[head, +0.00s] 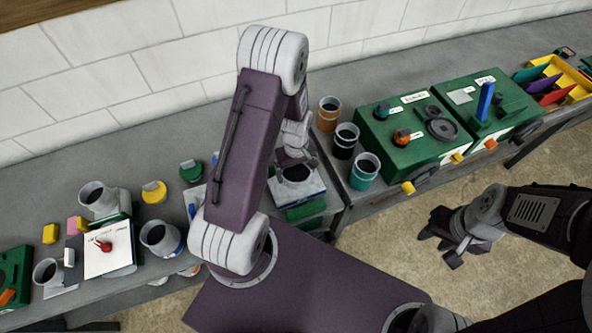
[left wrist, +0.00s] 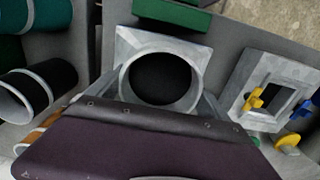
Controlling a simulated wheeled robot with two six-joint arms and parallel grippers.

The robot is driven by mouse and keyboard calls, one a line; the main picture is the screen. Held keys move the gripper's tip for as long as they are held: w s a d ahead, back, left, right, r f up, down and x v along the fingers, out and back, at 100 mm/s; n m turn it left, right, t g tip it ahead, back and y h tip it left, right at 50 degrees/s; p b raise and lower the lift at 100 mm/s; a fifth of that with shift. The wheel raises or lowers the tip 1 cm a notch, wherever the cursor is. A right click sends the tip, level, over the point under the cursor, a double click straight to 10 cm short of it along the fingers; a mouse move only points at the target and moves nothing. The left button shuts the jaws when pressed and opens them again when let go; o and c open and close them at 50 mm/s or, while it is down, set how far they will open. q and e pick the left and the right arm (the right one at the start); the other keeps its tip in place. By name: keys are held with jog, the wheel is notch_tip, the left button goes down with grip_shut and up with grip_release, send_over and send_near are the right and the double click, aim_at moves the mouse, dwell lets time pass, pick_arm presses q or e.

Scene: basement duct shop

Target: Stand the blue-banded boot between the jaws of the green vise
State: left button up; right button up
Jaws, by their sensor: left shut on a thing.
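My left gripper (head: 296,158) is shut on a grey boot (head: 312,189) with a round dark mouth and a square flange. The boot also shows in the left wrist view (left wrist: 137,42), mouth toward the camera. No blue band shows on it. A green block (head: 305,212), apparently part of the green vise, is just in front of the boot; its face shows in the left wrist view (left wrist: 175,13). The other jaw is hidden, so I cannot tell whether the boot is between the jaws. A grey boot with blue on it (head: 162,239) stands at the left. My right gripper (head: 442,246) is open and empty.
Orange, black and teal banded cups (head: 364,172) stand right of the boot. Green machines (head: 408,130) and a yellow tray (head: 570,78) are further right. Another grey boot (head: 98,197) and a white board with a red knob (head: 108,258) are at the left.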

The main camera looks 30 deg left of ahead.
aim_at(296, 174)
pick_arm(q)
jog(key=shift+f, duration=0.3)
jog(key=o, duration=1.8)
notch_tip(296, 174, up, 9)
jog(key=shift+r+b, duration=0.1)
jog(key=shift+b, duration=0.85)
